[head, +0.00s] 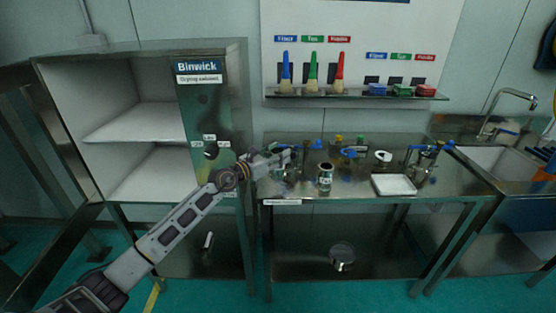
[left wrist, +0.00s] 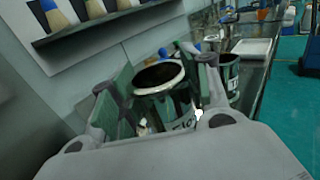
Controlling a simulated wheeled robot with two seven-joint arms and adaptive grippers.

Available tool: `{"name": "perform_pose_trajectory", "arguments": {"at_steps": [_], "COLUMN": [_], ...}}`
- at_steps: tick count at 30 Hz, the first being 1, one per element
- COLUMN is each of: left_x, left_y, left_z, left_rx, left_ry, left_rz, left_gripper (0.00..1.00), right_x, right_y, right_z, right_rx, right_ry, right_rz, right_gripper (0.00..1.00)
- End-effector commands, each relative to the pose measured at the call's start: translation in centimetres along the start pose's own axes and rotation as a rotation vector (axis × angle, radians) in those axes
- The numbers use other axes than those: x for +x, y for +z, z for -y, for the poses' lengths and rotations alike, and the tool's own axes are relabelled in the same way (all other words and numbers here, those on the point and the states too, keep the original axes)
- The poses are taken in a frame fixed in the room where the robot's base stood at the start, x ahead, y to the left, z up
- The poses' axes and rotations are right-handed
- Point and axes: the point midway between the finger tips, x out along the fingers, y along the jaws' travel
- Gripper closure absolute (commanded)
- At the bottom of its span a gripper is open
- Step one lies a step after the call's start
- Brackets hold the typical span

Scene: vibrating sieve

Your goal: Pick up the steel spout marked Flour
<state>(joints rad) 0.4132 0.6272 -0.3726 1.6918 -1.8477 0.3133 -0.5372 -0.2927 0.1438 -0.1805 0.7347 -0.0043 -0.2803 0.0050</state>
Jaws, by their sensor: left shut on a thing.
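The steel spout marked Flour (left wrist: 160,80) is a shiny cylinder with an open, pale-rimmed top. Its label shows partly as "Flo" in the left wrist view. My left gripper (left wrist: 165,92) is shut on it, with one finger on each side. In the head view my left gripper (head: 284,157) is over the left end of the steel table, and the spout there is mostly hidden by it. I cannot tell whether the spout's base touches the table. My right gripper is in neither view.
Another labelled steel cylinder (head: 325,178) stands close to the right; it also shows in the left wrist view (left wrist: 228,78). A white tray (head: 394,185) and blue-handled fittings (head: 424,152) are farther right. A brush shelf (head: 355,97) is on the wall behind. An open cabinet (head: 135,125) stands left.

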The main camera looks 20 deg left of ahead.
Motion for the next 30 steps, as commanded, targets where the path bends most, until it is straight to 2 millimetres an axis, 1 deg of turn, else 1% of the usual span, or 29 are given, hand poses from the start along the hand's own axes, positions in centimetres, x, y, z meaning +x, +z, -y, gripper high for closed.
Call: {"name": "perform_pose_trajectory", "arguments": {"at_steps": [1,3,9,14,30], "left_x": [0.0,0.0,0.0,0.0,0.0], "left_y": [0.9,1.6,3.1,3.4,3.3], "left_z": [0.0,0.0,0.0,0.0,0.0], "left_rx": [0.0,0.001,-0.001,-0.001,-0.001], "left_ry": [0.0,0.0,0.0,0.0,0.0], "left_rz": [0.002,0.002,0.001,0.001,0.001], "left_gripper": [0.85,0.85,0.85,0.85,0.85], "right_x": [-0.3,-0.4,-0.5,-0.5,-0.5], "right_y": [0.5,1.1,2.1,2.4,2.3], "right_z": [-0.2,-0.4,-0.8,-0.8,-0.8], "right_rx": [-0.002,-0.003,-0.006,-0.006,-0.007], "right_ry": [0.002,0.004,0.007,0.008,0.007], "right_rz": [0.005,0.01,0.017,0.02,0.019], "right_gripper": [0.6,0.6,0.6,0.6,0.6]}}
